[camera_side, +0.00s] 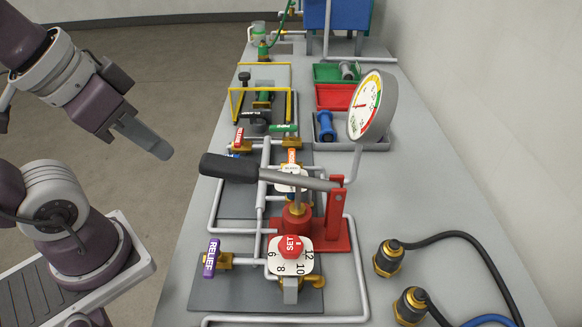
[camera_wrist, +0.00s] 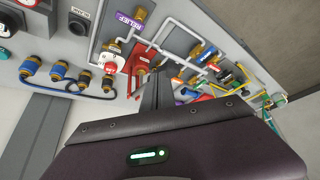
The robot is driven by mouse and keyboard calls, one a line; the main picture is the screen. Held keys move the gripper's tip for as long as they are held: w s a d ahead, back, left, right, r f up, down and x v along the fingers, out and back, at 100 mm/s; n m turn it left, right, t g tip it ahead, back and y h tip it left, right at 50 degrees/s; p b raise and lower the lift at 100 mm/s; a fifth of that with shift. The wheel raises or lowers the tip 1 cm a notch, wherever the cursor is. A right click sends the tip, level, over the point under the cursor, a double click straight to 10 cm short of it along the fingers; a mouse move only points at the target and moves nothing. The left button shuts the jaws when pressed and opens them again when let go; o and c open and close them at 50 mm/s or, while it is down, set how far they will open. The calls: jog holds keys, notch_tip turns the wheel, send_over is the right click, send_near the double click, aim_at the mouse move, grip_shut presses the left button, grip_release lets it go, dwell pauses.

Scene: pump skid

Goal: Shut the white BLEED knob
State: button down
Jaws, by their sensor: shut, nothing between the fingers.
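In the side view, a white knob-like part (camera_side: 289,180) stands on the skid behind the grey pump lever, which hides part of it. Its small lettering is not readable, so I cannot confirm that it is the BLEED knob or tell its turn. My gripper (camera_side: 160,150) is shut and empty, in the air left of the bench and well apart from this part. In the wrist view, the shut fingers (camera_wrist: 157,90) point at the skid and cover some of it. I cannot pick out the white part there.
The pump lever (camera_side: 270,174) with its black grip reaches left across the skid. A gauge (camera_side: 372,106), red SET knob (camera_side: 290,246) and purple RELIEF handle (camera_side: 211,259) stand nearby. A yellow frame (camera_side: 232,104) is farther back.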

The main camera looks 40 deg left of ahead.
jog(key=c, duration=1.8)
grip_release()
jog(key=shift+w, duration=0.1)
jog(key=shift+c, duration=0.2)
jog(key=o, duration=0.7)
jog(key=w+n, duration=0.1)
jog(key=w, duration=0.1)
jog(key=w+n+g, duration=0.1)
jog(key=w+n, duration=0.2)
jog(key=shift+w+d+r+g+h, duration=0.25)
jog(key=shift+w+d+g+h, duration=0.05)
jog(key=shift+d+g+h, duration=0.1)
jog(key=shift+o, duration=0.9)
jog(key=w+f+n+g+h, duration=0.1)
jog(key=w+f+n+g, duration=0.1)
jog(key=w+n, duration=0.5)
jog(key=w+f, duration=0.1)
jog(key=w, duration=0.2)
jog(key=shift+h, duration=0.4)
jog(key=n+g+h, duration=0.2)
jog(key=n, duration=0.5)
send_near(292, 169)
jog(key=f, duration=0.1)
jog(key=x, duration=0.7)
jog(key=shift+s+d+f, duration=0.1)
jog(key=shift+d, duration=0.1)
jog(key=shift+f, duration=0.15)
grip_shut()
